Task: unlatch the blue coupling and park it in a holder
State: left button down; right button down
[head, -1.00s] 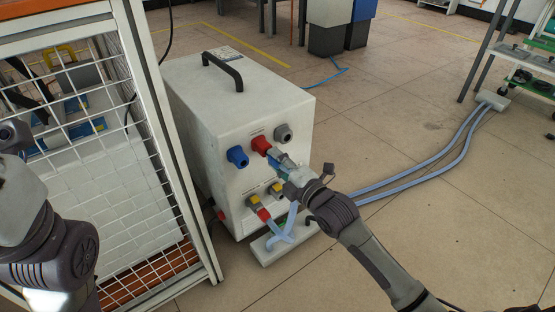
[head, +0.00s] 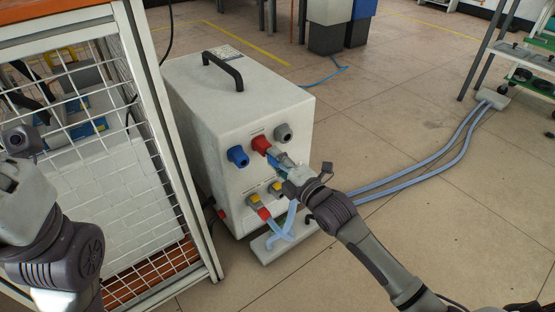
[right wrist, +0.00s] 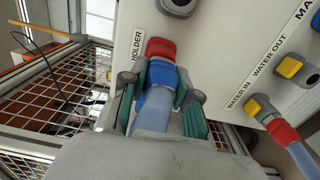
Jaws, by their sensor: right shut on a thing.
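My right gripper (right wrist: 158,98) is shut on the blue coupling (right wrist: 161,75), with its pale blue hose (right wrist: 153,112) running back between the fingers. In the right wrist view the coupling's front is in line with the red holder (right wrist: 160,48) beside the word HOLDER and looks up against it; I cannot tell whether it is seated. In the head view my right gripper (head: 284,164) is at the box front, just below the red holder (head: 261,144), and largely hides the coupling. A blue holder (head: 238,156) and a grey holder (head: 282,132) flank it.
The white box (head: 215,120) has yellow-latched water ports below; a red coupling (right wrist: 284,132) sits on WATER IN. Hoses (head: 420,176) run right across the floor from a pale base block (head: 272,250). A mesh-sided cage (head: 130,215) stands close left.

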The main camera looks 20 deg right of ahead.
jog(key=shift+w+a, duration=0.15)
jog(key=shift+w, duration=0.3)
jog(key=c, duration=0.8)
grip_release()
